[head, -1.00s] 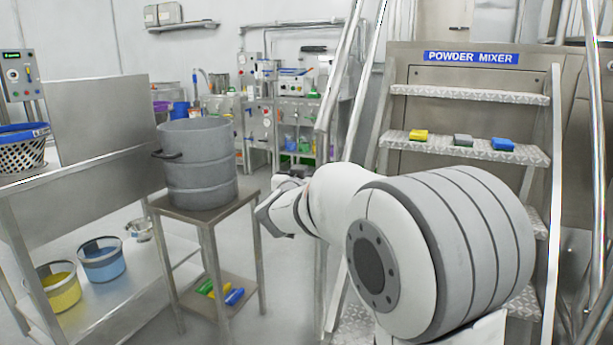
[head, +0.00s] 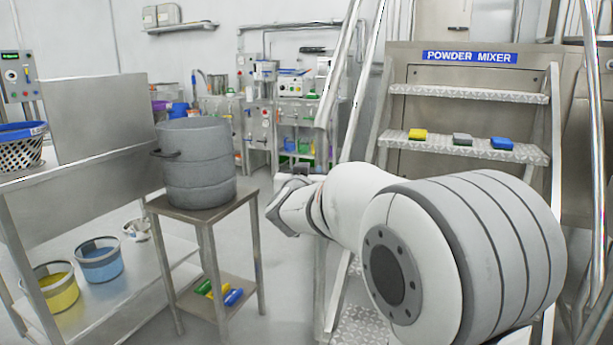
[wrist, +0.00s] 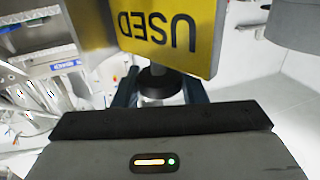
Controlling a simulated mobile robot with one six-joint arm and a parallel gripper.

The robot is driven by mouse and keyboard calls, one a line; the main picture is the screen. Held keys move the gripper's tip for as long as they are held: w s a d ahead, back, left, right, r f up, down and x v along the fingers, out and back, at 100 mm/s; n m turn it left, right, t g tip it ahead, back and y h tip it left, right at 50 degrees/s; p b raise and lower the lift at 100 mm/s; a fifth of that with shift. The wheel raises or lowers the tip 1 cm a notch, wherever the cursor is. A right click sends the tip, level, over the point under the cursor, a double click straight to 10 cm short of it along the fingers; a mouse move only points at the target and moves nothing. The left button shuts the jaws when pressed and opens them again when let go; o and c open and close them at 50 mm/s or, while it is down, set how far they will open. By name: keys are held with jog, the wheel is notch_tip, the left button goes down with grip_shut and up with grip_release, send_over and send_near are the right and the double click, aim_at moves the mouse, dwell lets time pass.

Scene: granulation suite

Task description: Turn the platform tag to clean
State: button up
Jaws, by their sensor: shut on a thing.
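The platform tag (wrist: 170,32) is a yellow plate at the top of the wrist view, with the black word "USED" upside down on it. A dark round piece (wrist: 158,77) sits just below the plate, between the fingers. My gripper (wrist: 160,92) is shut on this piece, with one dark blue finger at each side. The exact contact is partly hidden by the gripper body. In the head view my arm reaches to the left in front of the steps; neither the tag nor the fingers can be made out there.
Metal steps (head: 470,148) with yellow, grey and blue blocks stand behind my arm, under a "POWDER MIXER" sign (head: 469,57). A grey drum (head: 197,165) stands on a small table (head: 160,206) at left. Open floor lies between the table and my arm.

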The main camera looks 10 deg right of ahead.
jog(key=shift+n+t+y+b, duration=0.45)
jog(key=shift+n+y, duration=1.45)
jog(key=shift+y, duration=1)
jog(key=shift+r+n+y+p, duration=0.15)
jog(key=shift+n+y+p, duration=0.75)
jog(key=shift+y, duration=0.4)
jog(key=shift+y+p, duration=0.5)
jog(key=shift+p, duration=0.1)
jog(key=shift+n+y+p, duration=0.4)
jog(key=shift+n+p, duration=0.1)
jog(key=o, duration=1)
jog(key=shift+c, duration=0.2)
jog(key=p+v, duration=0.2)
jog(key=v, duration=0.5)
jog(key=shift+s, duration=0.35)
